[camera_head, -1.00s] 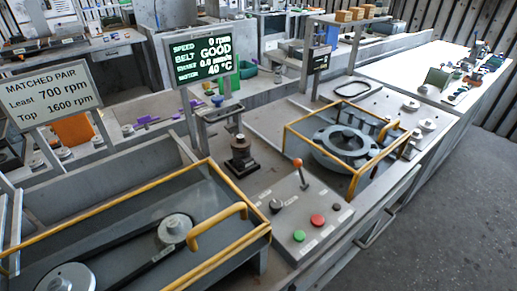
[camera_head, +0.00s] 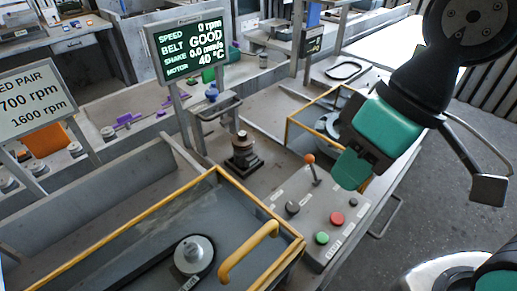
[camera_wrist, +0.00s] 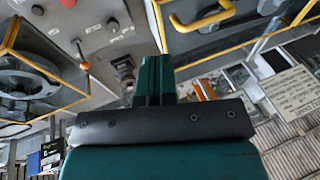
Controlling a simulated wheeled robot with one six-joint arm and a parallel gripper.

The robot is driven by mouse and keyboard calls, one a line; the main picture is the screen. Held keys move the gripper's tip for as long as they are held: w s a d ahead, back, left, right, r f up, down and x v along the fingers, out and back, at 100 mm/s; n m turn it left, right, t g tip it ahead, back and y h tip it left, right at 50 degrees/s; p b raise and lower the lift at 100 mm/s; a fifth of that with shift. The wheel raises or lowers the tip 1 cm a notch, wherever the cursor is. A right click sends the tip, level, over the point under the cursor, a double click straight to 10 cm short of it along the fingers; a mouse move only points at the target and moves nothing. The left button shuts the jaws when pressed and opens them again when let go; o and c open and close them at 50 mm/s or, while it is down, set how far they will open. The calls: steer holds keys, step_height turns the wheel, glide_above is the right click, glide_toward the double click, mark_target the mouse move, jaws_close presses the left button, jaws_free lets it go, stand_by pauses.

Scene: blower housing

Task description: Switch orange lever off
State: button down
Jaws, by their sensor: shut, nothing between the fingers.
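The orange lever (camera_head: 309,159) has an orange knob on a thin metal stem and stands on the grey control panel (camera_head: 337,201). Its stem leans slightly toward the back left in the head view. My gripper (camera_head: 349,172) is shut and empty, to the right of the lever, with a visible gap in the picture; the depth between them is hard to judge. The wrist view shows the lever (camera_wrist: 84,65) left of my gripper's fingertips (camera_wrist: 154,73), apart from them.
The panel also carries a red button (camera_head: 337,218), a green button (camera_head: 322,238) and a dark knob (camera_head: 292,207). A screen (camera_head: 193,50) reads 0 rpm, GOOD and 40 °C. Open floor lies at the right.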

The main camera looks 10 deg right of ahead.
steer(key=shift+w, duration=0.1)
steer(key=w+a+f+m+h, duration=0.1)
steer(key=w+f+h, duration=0.15)
steer(key=w, duration=0.65)
steer(key=w+a+f+m+h, duration=0.1)
steer(key=w+f+m+h, duration=0.15)
steer(key=w, duration=0.55)
steer(key=w+a+f+m+g+h, duration=0.1)
steer(key=w+a+f+m+h, duration=0.1)
steer(key=w+a+f+h, duration=0.2)
steer(key=w+f, duration=0.3)
steer(key=shift+w+a+p, duration=0.2)
steer(key=shift+a+p, duration=0.05)
steer(key=shift+p, duration=0.15)
